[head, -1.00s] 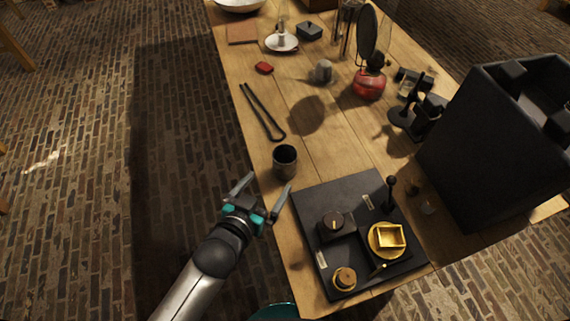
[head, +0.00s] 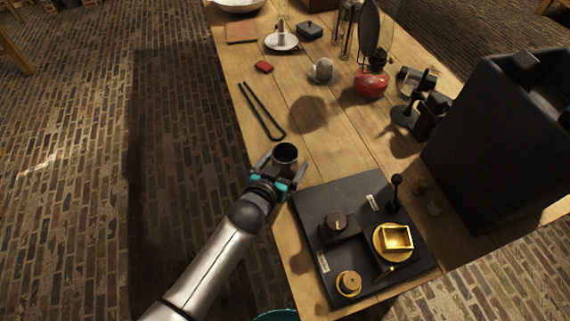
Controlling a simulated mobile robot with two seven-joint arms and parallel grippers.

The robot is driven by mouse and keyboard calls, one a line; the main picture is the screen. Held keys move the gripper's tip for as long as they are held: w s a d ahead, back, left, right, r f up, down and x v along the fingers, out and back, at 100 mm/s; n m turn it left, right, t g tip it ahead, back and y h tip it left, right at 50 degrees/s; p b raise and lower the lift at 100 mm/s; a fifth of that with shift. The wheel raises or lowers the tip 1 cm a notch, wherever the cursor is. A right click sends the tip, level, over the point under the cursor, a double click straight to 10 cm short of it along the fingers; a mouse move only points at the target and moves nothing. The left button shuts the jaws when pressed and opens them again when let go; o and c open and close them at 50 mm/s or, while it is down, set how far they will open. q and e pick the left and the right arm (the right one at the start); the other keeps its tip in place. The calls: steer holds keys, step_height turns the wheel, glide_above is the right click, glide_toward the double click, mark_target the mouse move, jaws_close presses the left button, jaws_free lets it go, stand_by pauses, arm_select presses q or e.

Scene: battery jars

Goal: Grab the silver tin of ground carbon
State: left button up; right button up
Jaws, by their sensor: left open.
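The silver tin (head: 286,153) is a dark grey metal cylinder with an open top, standing upright near the table's left edge. Its inside looks dark, and I cannot make out the contents. My left gripper (head: 282,164) is open, with one finger on each side of the tin. Its lower part is hidden behind the gripper. I cannot tell whether the fingers touch it. My right gripper is not in view.
A black board (head: 314,204) with brass parts lies just right of the gripper. Black tongs (head: 262,111) lie beyond the tin. A red lamp (head: 371,83) and a large black box (head: 492,150) stand farther right. The wooden table (head: 335,148) is clear right of the tin.

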arm_select(q)
steer(key=c, duration=1.4)
steer(key=shift+r, duration=0.15)
